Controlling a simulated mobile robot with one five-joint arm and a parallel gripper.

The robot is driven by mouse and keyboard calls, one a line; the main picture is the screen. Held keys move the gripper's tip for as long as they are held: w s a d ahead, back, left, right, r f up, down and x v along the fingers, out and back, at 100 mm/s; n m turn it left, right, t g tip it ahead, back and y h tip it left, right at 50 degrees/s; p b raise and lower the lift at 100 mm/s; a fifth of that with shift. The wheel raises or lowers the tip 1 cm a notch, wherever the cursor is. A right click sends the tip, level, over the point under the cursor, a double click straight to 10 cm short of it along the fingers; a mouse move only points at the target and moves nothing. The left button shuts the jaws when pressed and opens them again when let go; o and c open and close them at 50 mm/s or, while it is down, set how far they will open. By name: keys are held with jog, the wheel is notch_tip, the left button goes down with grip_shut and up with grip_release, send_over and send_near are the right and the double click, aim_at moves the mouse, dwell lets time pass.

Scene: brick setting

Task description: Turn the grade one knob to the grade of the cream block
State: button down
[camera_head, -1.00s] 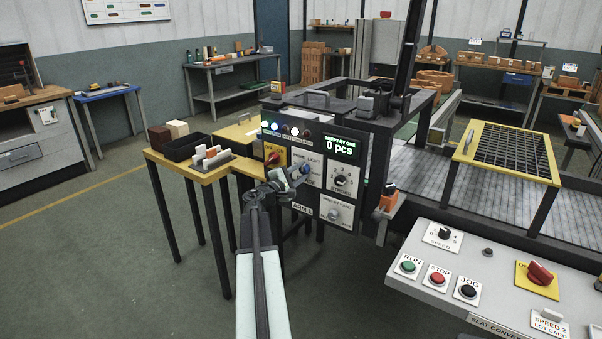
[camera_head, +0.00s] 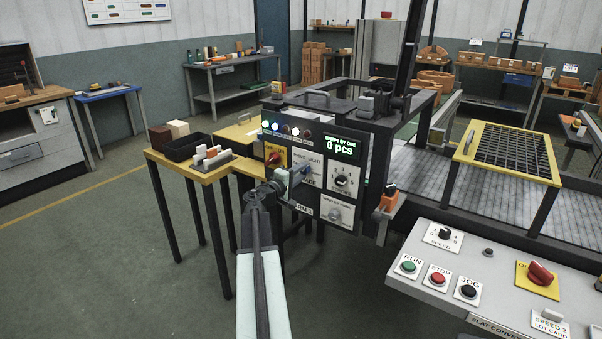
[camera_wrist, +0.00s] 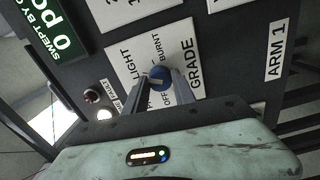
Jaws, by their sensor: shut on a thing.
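The grade knob (camera_wrist: 158,78) is blue with a pale pointer mark. It sits on a white plate (camera_wrist: 186,52) lettered GRADE, with LIGHT and BURNT among its positions. My gripper (camera_wrist: 161,84) is shut on the knob, one finger on each side, in the wrist view. In the head view my gripper (camera_head: 299,174) is against the dark panel (camera_head: 272,148) and hides most of the knob. The position it points to cannot be told clearly.
The panel also has a red switch (camera_head: 274,159), a black dial (camera_head: 342,180) and a counter display (camera_head: 340,147). A conveyor control desk (camera_head: 455,235) stands at right.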

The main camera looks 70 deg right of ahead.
jog(key=shift+s+f, duration=0.1)
jog(key=shift+s, duration=0.1)
jog(key=c, duration=1)
grip_release()
jog(key=shift+c, duration=0.2)
jog(key=shift+w, duration=0.1)
jog(key=shift+a, duration=0.2)
jog(key=v, duration=0.7)
jog(key=shift+a, duration=0.2)
jog(key=shift+w, duration=0.1)
